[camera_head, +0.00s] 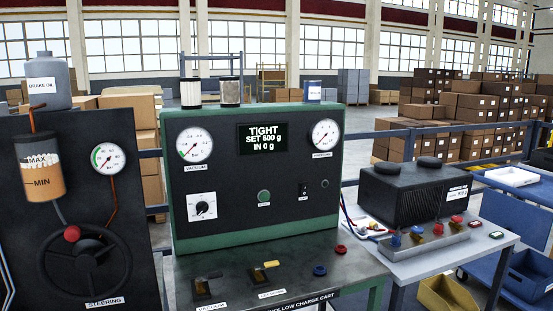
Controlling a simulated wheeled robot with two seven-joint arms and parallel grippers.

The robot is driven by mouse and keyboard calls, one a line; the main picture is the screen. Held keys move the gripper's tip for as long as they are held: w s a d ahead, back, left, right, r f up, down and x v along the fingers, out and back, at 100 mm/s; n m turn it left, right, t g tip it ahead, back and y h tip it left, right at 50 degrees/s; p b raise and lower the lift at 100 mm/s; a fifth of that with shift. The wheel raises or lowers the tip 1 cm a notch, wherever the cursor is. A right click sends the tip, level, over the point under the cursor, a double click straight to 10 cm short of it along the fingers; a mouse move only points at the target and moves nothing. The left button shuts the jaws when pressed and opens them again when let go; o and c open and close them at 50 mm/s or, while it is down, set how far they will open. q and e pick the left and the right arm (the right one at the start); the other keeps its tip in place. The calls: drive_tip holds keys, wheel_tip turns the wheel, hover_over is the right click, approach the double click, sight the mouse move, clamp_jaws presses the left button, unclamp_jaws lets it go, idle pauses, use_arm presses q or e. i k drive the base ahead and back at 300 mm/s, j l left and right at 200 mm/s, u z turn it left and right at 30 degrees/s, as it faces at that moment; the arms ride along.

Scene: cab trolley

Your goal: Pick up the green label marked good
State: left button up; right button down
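A small tag with a green edge (496,235) lies flat at the right end of the grey side table. It looks like the green label, but its writing is too small to read. A similar small tag with a reddish edge (475,224) lies just behind and left of it, apart from it. Neither of my grippers shows in the head view.
A metal block with red, blue and amber fittings (436,239) stands left of the tags, before a black unit (415,193). The green-framed machine (258,175) reads "TIGHT SET 600 g IN 0 g". Right are a blue trolley (515,218) and yellow bin (446,294).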

sight(497, 234)
drive_tip(key=z, duration=1.25)
drive_tip(key=u, duration=1.4)
drive_tip(key=z, duration=1.4)
